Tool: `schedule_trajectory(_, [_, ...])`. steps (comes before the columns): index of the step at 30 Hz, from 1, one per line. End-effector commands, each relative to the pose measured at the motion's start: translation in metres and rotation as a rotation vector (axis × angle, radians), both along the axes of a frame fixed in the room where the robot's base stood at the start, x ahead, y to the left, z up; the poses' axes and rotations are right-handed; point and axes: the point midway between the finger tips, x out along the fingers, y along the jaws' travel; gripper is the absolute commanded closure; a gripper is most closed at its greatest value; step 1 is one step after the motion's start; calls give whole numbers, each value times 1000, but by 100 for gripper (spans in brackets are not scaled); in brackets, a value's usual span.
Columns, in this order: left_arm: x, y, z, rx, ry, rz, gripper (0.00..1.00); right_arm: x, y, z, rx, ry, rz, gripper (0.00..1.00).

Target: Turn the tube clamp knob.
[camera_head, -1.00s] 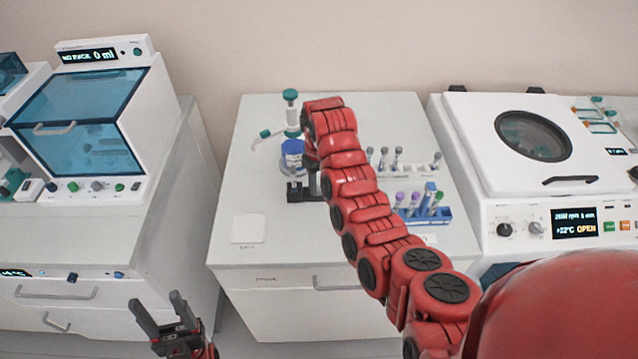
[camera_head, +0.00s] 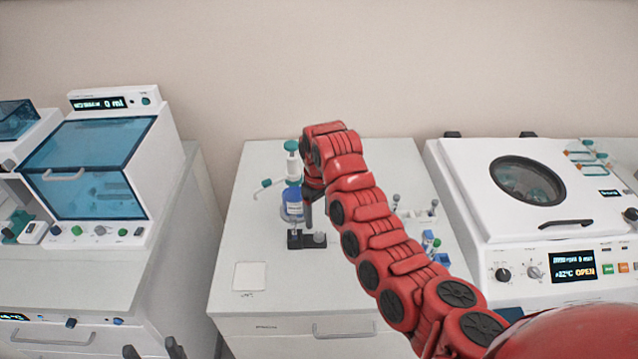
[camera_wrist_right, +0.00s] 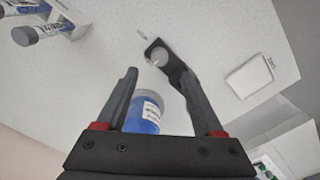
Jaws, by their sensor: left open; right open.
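A small black clamp (camera_head: 296,241) stands on the white middle bench, in front of a blue-labelled vessel (camera_head: 293,197). In the right wrist view, the black clamp (camera_wrist_right: 176,68) carries a round grey knob (camera_wrist_right: 159,56). My right gripper (camera_wrist_right: 160,78) is open; the knob shows just beyond its fingertips, and I cannot tell the exact gap. The blue-filled vessel (camera_wrist_right: 144,112) shows between the fingers, apparently ungripped. In the head view, my red right arm hides most of that gripper. My left gripper (camera_head: 152,352) is open and empty at the bottom edge, mostly cut off.
A dispenser with a teal top (camera_head: 292,160) stands close behind the vessel. Tube racks (camera_head: 418,213) are to the right, partly behind my arm. A white pad (camera_head: 249,276) lies front left on clear benchtop. A centrifuge (camera_head: 585,225) stands right, a blue-windowed machine (camera_head: 85,165) left.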

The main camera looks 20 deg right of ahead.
Motion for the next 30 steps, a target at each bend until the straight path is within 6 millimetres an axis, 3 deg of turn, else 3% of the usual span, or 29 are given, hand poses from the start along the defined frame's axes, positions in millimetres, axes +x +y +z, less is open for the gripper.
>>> schedule_trajectory(3, [0, 0, -2, 0, 1, 0, 42, 1, -3, 27, -8, -4, 0, 31])
schedule_trajectory(15, [0, 0, -10, 0, 0, 0, 42, 1, -2, 86, -7, -3, 0, 31])
schedule_trajectory(21, [0, 0, -11, 0, 0, 0, 42, 0, -1, 99, -3, 0, -1, 31])
schedule_trajectory(30, [0, 0, -11, 0, 1, 0, 42, 0, -1, 102, -2, 0, -1, 31])
